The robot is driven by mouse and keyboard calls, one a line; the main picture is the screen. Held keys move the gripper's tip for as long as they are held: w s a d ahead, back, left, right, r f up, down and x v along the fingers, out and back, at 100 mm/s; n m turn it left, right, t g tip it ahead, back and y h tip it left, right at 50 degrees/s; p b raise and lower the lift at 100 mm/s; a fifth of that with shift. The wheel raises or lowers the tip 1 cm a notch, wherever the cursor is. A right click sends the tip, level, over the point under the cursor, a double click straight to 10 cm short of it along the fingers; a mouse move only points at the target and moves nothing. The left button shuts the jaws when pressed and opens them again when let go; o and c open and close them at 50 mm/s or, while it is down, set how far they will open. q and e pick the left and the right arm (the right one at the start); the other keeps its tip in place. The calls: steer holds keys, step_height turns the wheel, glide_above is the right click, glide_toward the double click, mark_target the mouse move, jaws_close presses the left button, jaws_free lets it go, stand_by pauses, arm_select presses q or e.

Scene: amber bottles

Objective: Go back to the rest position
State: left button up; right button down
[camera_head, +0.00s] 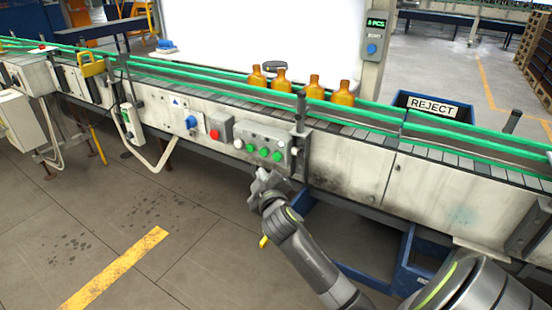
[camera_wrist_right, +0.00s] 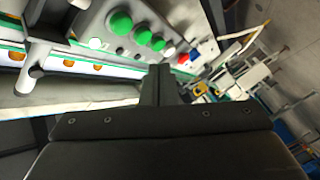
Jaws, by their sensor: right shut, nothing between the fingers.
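My right arm comes in from the lower right of the head view. Its gripper (camera_head: 265,185) is in front of the conveyor, just below the control box (camera_head: 262,142) with green and white buttons. In the right wrist view the gripper's fingers (camera_wrist_right: 160,82) are together with nothing between them. The control box (camera_wrist_right: 135,28) shows close ahead there, apart from the fingertips as far as I can tell. My left gripper is not in either view.
Several amber bottles (camera_head: 280,80) stand on the conveyor (camera_head: 180,85) between green rails. A blue bin with a REJECT sign (camera_head: 432,106) is behind the conveyor at right. A red button box (camera_head: 218,132) is left of the control box. The floor (camera_head: 90,215) at lower left is clear.

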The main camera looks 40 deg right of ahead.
stand_by(0.4)
steer(key=s+a+f+m+g+y, duration=0.1)
steer(key=s+f+m+g, duration=0.15)
steer(key=s+f, duration=0.55)
steer(key=s+f+m+g+y, duration=0.1)
steer(key=s+f+g, duration=0.35)
steer(key=s, duration=0.55)
steer(key=s+a+f+m+g+y, duration=0.1)
steer(key=s+a+f+g, duration=0.15)
steer(key=s, duration=0.65)
steer(key=s+a+f+m+g+y, duration=0.2)
steer(key=s+a+g, duration=0.1)
steer(key=s, duration=0.6)
step_height(320, 180, down, 22)
steer(key=d+g+p, duration=0.1)
steer(key=d+p, duration=0.1)
steer(key=s+a+f+g+p, duration=0.1)
steer(key=s+f, duration=1.4)
steer(key=shift+s+a+f, duration=0.2)
steer(key=shift+s+a, duration=0.1)
steer(key=shift+s, duration=0.1)
